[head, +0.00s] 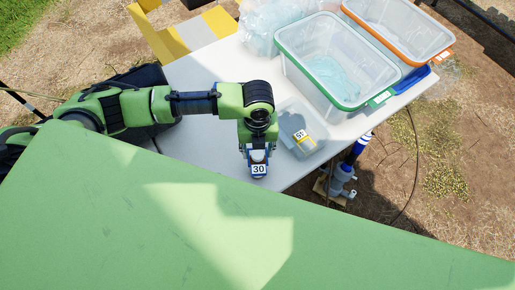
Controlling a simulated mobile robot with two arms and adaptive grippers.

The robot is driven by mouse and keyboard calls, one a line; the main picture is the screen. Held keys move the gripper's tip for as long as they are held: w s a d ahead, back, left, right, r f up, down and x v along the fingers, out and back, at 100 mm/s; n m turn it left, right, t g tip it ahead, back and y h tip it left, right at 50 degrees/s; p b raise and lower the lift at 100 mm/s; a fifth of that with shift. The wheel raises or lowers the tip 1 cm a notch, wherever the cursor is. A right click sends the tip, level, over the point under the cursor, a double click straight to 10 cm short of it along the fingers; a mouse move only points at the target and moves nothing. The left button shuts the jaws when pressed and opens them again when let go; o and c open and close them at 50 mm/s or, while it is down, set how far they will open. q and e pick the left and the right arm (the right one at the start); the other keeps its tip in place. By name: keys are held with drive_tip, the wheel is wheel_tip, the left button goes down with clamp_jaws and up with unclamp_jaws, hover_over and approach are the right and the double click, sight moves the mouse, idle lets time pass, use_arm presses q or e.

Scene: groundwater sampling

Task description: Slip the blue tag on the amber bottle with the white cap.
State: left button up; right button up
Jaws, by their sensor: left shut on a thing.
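My left gripper (258,152) points down over the near part of the white table. It is shut on a blue tag (258,177) with a white label reading 30. A small pale and brownish patch shows between the fingers above the label; I cannot tell whether it is part of the amber bottle. The amber bottle and its white cap are not clearly seen, and the gripper hides what lies behind it. My right gripper is not in view.
A clear tray (317,137) with a yellow tag (303,137) stands just right of the gripper. A green-rimmed bin (282,45) and an orange-rimmed bin (405,55) stand at the back right.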

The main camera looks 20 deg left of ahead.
use_arm(q)
drive_tip(key=o, duration=1)
wheel_tip(320, 180, up, 12)
idle(0.6)
